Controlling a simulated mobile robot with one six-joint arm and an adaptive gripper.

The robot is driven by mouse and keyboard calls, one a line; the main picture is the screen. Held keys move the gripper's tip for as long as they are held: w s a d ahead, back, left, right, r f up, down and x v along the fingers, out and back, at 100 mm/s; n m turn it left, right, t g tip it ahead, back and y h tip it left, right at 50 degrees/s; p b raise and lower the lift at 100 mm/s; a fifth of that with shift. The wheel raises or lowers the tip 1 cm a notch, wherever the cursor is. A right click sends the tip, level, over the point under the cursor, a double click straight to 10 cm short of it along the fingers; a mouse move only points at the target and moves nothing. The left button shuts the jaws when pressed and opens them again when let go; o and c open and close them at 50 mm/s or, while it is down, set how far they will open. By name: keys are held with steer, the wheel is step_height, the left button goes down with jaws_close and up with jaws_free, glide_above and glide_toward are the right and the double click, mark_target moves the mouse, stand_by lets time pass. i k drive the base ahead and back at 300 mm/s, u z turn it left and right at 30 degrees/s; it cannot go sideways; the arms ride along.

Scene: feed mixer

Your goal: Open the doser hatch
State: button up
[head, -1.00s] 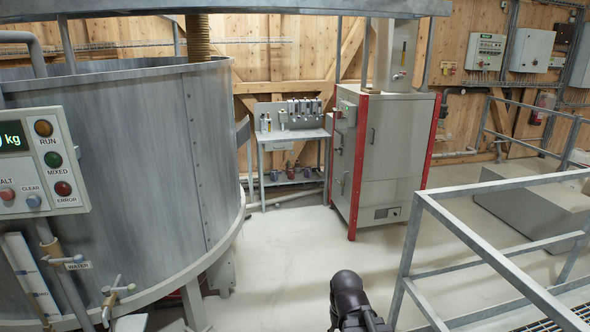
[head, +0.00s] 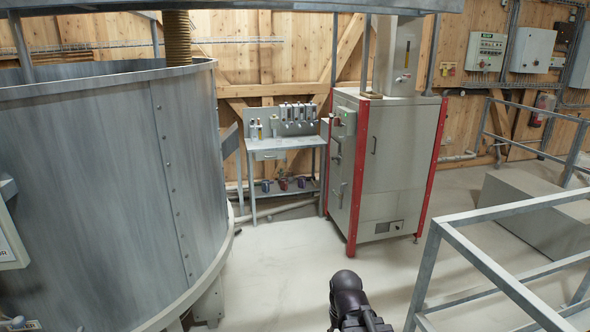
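A tall grey cabinet (head: 385,165) with red corner posts stands ahead, right of centre. Its front has a panel with a small handle, and a small plate low down. Its left side carries latches or levers (head: 336,150). No part is labelled as the doser hatch, and I cannot tell which part it is. A dark part of my arm shows at the bottom centre, well short of the cabinet. My gripper's fingers are not in view.
A large round grey tank (head: 110,180) fills the left. A workbench (head: 285,142) with hanging tools stands at the back wall. A metal railing (head: 500,285) is close on the right, with a grey block (head: 535,215) beyond. Pale floor (head: 275,265) lies clear between tank and railing.

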mark_target(400, 141)
steer(key=z, duration=0.2)
steer(key=i, duration=3.4)
steer(key=z, duration=0.15)
